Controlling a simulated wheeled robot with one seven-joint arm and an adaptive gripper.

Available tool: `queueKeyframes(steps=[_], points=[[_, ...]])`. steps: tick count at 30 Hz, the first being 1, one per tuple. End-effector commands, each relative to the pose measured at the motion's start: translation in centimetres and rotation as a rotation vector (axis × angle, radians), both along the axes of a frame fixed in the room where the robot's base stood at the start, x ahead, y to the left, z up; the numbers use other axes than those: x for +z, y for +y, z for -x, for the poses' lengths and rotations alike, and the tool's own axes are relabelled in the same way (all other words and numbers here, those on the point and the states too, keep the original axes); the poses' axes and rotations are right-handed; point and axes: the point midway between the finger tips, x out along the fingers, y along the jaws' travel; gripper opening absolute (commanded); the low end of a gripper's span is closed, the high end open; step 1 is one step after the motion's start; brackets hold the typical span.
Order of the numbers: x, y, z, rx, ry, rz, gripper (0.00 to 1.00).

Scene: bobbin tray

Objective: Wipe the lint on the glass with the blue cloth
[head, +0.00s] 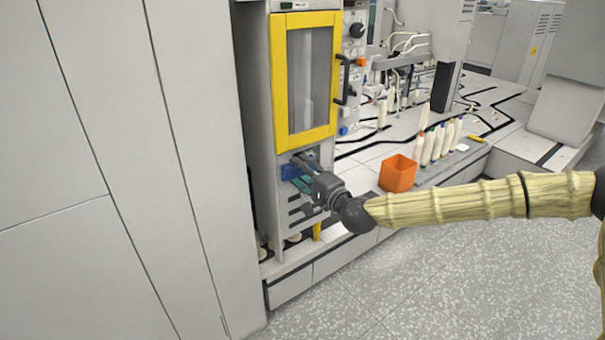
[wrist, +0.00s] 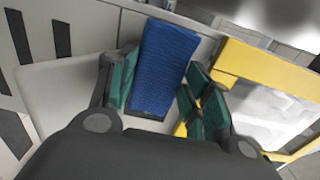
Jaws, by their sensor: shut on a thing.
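The blue cloth (wrist: 165,58) is between the green-padded fingers of my gripper (wrist: 160,88) in the wrist view, and my gripper is shut on it. In the head view my gripper (head: 300,172) is just below the yellow-framed door, with a bit of the blue cloth (head: 289,172) showing at its left. The glass (head: 310,75) is the tall pane inside the yellow frame (head: 332,132). In the wrist view the glass (wrist: 262,98) lies to the right of the fingers, apart from the cloth. It looks pale and cloudy there; I cannot make out the lint clearly.
A black handle (head: 344,80) sticks out at the door's right edge. An orange bin (head: 397,174) and several white bobbins (head: 437,143) stand on the bench to the right. Tall grey panels (head: 120,150) fill the left. The speckled floor (head: 440,280) in front is clear.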

Motion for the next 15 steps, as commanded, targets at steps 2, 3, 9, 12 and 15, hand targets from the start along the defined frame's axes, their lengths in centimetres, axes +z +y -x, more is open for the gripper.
queueKeyframes(steps=[2,3,9,12,15], points=[[0.0,0.1,-0.1,0.0,0.0,0.0,0.3],[0.01,0.15,-0.15,0.0,0.0,0.0,0.3],[0.01,0.32,-0.41,0.0,0.0,0.0,0.3],[0.0,0.4,-0.54,0.0,-0.001,0.001,0.3],[0.02,0.42,-0.6,0.0,0.0,0.0,0.3]])
